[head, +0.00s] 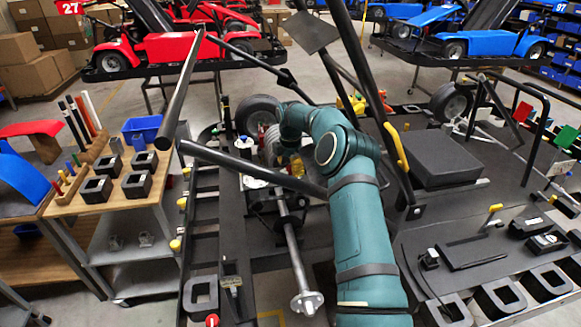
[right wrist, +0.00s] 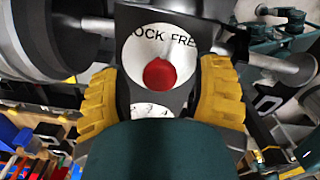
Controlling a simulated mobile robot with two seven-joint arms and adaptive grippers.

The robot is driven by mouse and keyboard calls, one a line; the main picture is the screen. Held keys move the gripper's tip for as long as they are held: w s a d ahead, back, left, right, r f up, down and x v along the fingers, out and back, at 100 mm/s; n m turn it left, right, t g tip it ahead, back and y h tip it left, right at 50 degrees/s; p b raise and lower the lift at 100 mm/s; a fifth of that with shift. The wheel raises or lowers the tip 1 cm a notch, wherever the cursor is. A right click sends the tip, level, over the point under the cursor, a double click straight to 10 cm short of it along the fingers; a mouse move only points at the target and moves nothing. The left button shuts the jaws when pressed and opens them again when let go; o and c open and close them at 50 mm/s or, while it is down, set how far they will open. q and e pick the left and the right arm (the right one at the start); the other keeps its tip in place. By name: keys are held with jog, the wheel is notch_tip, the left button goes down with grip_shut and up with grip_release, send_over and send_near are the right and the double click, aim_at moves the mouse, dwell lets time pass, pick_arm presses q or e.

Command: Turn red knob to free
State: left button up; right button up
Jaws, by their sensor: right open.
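The red knob (right wrist: 159,73) shows in the right wrist view at the centre of a white round dial on a dark plate. I cannot tell which word the knob points to. My right gripper (right wrist: 160,88) is open, its yellow ridged fingers standing on either side of the dark plate with the knob between them. No contact with the knob shows. In the head view the right gripper (head: 296,166) is partly hidden by my forearm. My left gripper is not in view.
Dark kart frame tubes (head: 255,167) cross close around my right arm. A wheel (head: 258,113) stands just beyond. A wooden bench (head: 112,185) with blocks is at left. A black box (head: 433,158) and a dark work surface lie at right.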

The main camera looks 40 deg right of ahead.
grip_shut()
jog(key=shift+m, duration=3.1)
grip_release()
notch_tip(320, 180, up, 12)
